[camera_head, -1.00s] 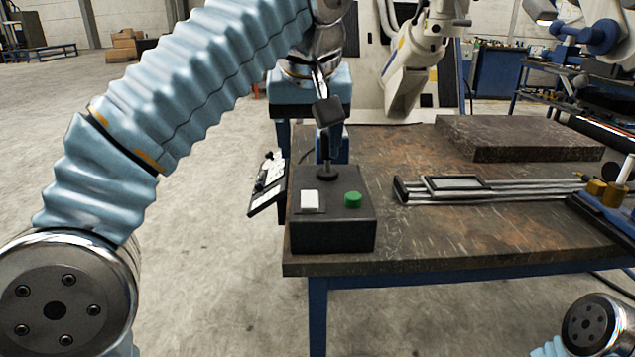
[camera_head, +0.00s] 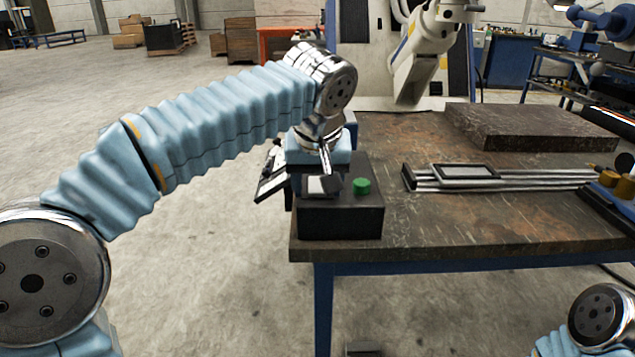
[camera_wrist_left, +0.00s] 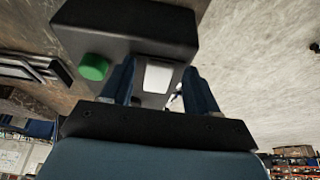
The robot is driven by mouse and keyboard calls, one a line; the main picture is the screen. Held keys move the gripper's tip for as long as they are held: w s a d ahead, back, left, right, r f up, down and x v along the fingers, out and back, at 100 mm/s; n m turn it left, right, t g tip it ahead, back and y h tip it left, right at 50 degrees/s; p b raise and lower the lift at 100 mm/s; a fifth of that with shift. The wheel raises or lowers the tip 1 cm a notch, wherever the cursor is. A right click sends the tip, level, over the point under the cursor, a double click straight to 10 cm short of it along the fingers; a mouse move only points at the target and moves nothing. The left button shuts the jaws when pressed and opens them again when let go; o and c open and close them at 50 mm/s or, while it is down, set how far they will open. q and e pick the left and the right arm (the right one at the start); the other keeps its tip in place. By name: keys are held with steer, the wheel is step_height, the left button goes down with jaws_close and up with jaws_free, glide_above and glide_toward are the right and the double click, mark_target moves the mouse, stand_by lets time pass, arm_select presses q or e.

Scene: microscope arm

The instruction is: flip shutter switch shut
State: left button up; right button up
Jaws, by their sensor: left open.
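The black control box (camera_head: 340,222) stands at the near left corner of the table. On its top are a white switch (camera_head: 316,187) and a green round button (camera_head: 361,186). My left gripper (camera_head: 312,176) is over the box, pointing down at the switch side. In the left wrist view its two blue fingers (camera_wrist_left: 160,84) are apart and empty, with the white switch (camera_wrist_left: 158,76) showing between them. The green button (camera_wrist_left: 94,67) lies outside the fingers. Whether the fingers touch the switch cannot be told. My right gripper is out of view.
The dark table (camera_head: 430,226) holds a metal rail fixture (camera_head: 500,178) right of the box and a stone slab (camera_head: 530,130) at the back. A small panel (camera_head: 271,178) hangs off the table's left edge. The front middle of the table is clear.

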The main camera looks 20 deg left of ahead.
arm_select(q)
steer(key=c, duration=1)
steer(key=shift+w+a+r+g, duration=0.1)
steer(key=shift+w+r+g, duration=0.15)
steer(key=shift+g, duration=0.45)
steer(key=shift+c, duration=0.2)
steer(key=shift+w+a+r+g+h, duration=0.1)
steer(key=shift+w+r+g+h, duration=0.15)
steer(key=shift+g, duration=0.45)
steer(key=shift+w+g+h, duration=0.1)
steer(key=shift+g+h, duration=0.25)
steer(key=shift+g, duration=0.35)
steer(key=o, duration=1)
steer(key=shift+o, duration=0.2)
